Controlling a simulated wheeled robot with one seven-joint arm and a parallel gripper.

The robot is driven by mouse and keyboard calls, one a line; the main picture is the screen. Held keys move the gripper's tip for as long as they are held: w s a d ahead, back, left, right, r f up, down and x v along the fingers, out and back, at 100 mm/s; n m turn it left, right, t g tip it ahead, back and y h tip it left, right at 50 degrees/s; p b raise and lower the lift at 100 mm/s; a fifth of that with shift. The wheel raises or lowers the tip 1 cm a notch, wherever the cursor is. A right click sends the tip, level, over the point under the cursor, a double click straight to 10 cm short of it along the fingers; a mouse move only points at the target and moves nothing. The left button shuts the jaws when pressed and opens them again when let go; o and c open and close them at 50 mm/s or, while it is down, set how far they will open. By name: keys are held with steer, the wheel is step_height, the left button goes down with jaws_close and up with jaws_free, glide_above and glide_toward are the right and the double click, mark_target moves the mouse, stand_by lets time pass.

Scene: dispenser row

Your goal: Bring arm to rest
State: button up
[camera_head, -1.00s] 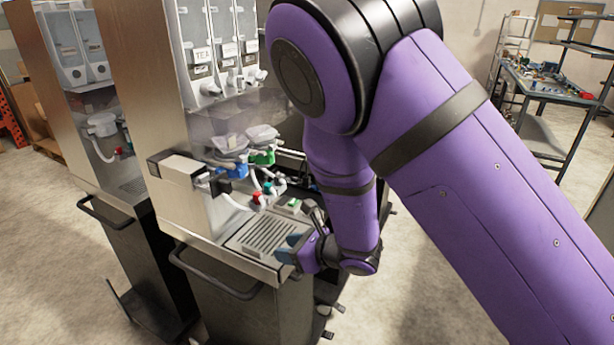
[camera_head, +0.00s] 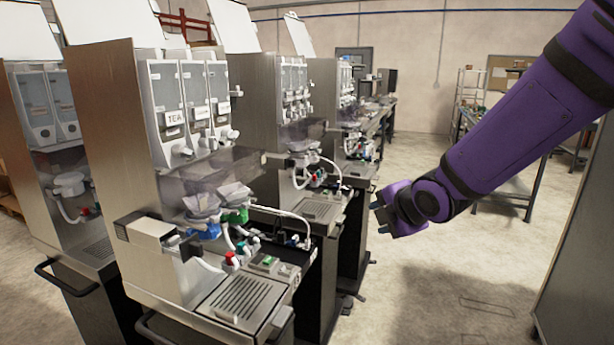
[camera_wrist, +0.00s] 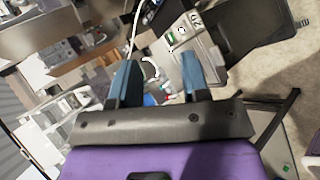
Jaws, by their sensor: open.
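My gripper (camera_head: 381,214) hangs at the end of my purple arm, over open floor to the right of the dispenser row in the head view. Its blue fingers point left, toward the dispensers, and stand apart from them. In the wrist view the two blue fingers of my gripper (camera_wrist: 160,80) are spread with nothing between them. The nearest dispenser (camera_head: 120,150) has a TEA label, clear hoppers, blue and green parts, and a slotted drip tray (camera_head: 240,300) at its front. My gripper touches none of this.
More dispensers (camera_head: 255,90) stand in a row behind the nearest one. A workbench (camera_head: 500,200) and shelving stand at the back right. A grey panel (camera_head: 585,250) rises at the right edge. The floor (camera_head: 450,270) between is clear.

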steer(key=s+d+r+m+g+h, duration=0.25)
steer(key=s+d+r+m, duration=0.55)
steer(key=s+d+m, duration=0.45)
steer(key=s+d+r+m+g+h, duration=0.1)
steer(key=s+d+r+m+g, duration=0.1)
steer(key=s+m, duration=0.9)
steer(key=shift+s+r, duration=0.2)
steer(key=shift+s, duration=1.65)
